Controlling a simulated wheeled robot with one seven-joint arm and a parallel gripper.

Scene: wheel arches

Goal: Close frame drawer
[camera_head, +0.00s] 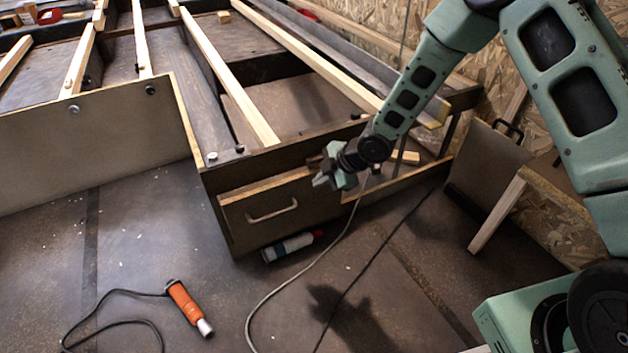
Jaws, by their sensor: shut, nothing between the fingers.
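The wooden frame (215,168) has a brown drawer (268,222) at its near corner. The drawer front has a pale wood top edge and a light bar handle (272,212). It seems to stand slightly out from the frame, but I cannot tell how far. My gripper (320,181) is shut and empty, close to the top right corner of the drawer front. I cannot tell whether it touches it. The arm reaches in from the upper right.
An orange-handled tool (188,308) with a black cord lies on the floor at lower left. A red, white and dark cylinder (292,246) lies below the drawer. A pale cable and a dark cable cross the floor. A board on a wooden leg (497,214) stands at right.

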